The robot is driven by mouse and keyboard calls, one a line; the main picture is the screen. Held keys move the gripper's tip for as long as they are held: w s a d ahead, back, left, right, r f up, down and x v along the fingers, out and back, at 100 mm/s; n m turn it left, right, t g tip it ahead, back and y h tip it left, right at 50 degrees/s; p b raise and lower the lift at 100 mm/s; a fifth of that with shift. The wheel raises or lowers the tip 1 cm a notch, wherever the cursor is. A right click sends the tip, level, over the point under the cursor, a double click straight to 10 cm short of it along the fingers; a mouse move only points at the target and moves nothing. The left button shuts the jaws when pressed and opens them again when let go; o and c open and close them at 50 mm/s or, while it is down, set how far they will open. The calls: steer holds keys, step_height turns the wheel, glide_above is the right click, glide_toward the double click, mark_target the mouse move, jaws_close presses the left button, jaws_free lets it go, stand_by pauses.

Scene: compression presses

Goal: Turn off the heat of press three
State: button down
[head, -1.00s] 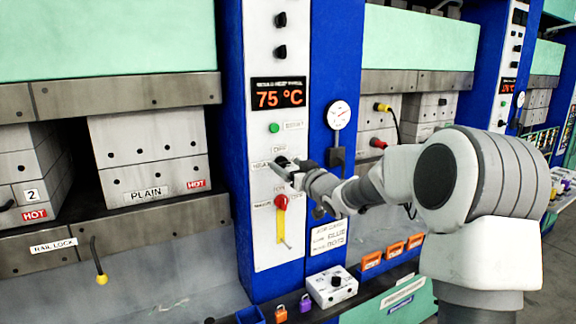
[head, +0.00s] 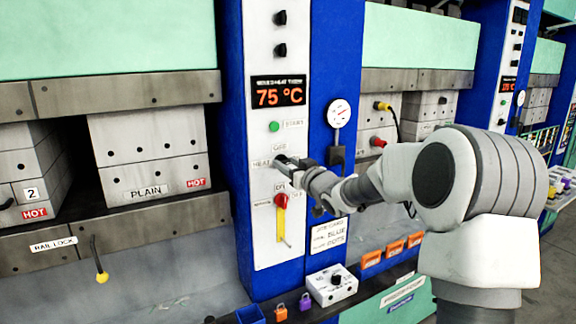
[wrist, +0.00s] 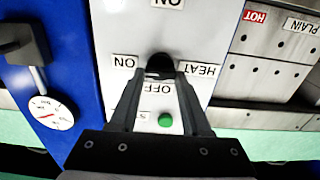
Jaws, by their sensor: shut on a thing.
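The heat knob (wrist: 160,63) is black and sits on a white control panel (head: 263,220) between blue columns. My gripper (wrist: 160,80) is shut on the knob; in the head view my gripper (head: 286,162) reaches the panel from the right and hides most of the knob. In the wrist view, which is upside down, an OFF label (wrist: 158,88), a HEAT label (wrist: 199,69) and an ON label (wrist: 125,62) surround the knob. Which way the knob points is hard to tell. The display (head: 278,92) above reads 75 °C.
A green button (head: 274,127) is just above the knob; a red-and-yellow lever (head: 282,210) is below it. A round gauge (head: 339,113) is on the blue column at right. HOT-labelled moulds (head: 146,152) sit left.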

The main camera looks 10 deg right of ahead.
steer(key=shift+f, duration=0.1)
steer(key=n+b, duration=0.7)
steer(key=n, duration=0.1)
steer(key=n+b, duration=0.7)
steer(key=n, duration=0.2)
steer(key=shift+s+a+f+n, duration=0.1)
steer(key=shift+a+f+n, duration=0.1)
steer(key=shift+n, duration=0.1)
stand_by(0.3)
steer(key=shift+c, duration=1.8)
jaws_free()
